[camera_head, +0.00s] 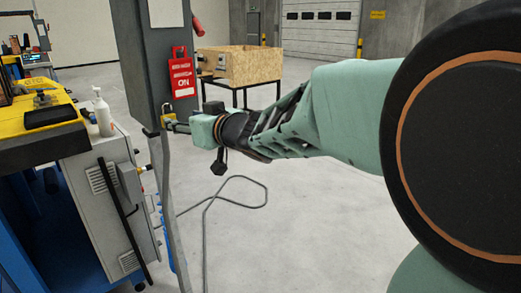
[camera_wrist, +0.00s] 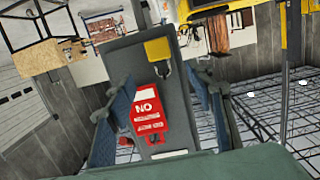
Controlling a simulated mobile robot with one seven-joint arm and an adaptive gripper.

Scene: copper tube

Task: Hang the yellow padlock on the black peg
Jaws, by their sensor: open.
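The yellow padlock (camera_head: 169,119) is against the grey post, just past the tips of my gripper (camera_head: 178,126) in the head view.
A red sign (camera_head: 182,75) is on the grey post (camera_head: 146,60), near the padlock. A workbench with a yellow top (camera_head: 45,100) and white bottle (camera_head: 103,112) stands left. A wooden crate (camera_head: 238,66) sits on a table behind. A grey cable lies on the floor.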

